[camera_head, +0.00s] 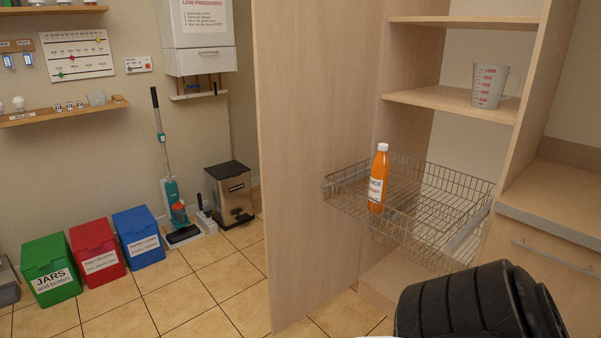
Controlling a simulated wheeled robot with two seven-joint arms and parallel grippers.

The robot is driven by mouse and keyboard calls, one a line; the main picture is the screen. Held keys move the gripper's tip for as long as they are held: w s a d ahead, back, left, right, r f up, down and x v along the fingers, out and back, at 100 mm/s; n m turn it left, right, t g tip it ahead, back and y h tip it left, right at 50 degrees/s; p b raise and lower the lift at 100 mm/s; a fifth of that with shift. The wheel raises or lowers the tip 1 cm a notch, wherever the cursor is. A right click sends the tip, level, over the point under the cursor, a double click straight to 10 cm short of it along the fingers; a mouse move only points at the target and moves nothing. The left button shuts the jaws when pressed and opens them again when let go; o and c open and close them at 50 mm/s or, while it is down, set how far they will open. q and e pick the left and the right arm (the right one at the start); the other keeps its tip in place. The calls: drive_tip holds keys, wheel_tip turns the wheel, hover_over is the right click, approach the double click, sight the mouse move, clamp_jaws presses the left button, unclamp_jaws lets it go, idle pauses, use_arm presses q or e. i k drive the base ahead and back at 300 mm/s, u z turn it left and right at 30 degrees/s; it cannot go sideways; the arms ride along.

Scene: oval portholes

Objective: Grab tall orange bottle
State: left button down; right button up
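The tall orange bottle (378,180) has a white cap and a white label. It stands upright in a pulled-out wire basket (450,185), near the basket's front left side. The basket is in a tall wooden cabinet at the right of the head view. A black ribbed part (470,303) at the bottom right looks like a piece of my own arm. Neither gripper's fingers show in this view, and nothing touches the bottle.
The cabinet's wooden door or side panel (310,150) rises left of the basket. A measuring jug (489,85) stands on the shelf above. A counter with a drawer (555,250) is at the right. Green, red and blue bins (95,253) line the left wall; the tiled floor between is clear.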

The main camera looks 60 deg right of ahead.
sight(381, 168)
drive_tip(key=z, duration=0.45)
drive_tip(key=i, duration=1.55)
drive_tip(key=z, duration=1.15)
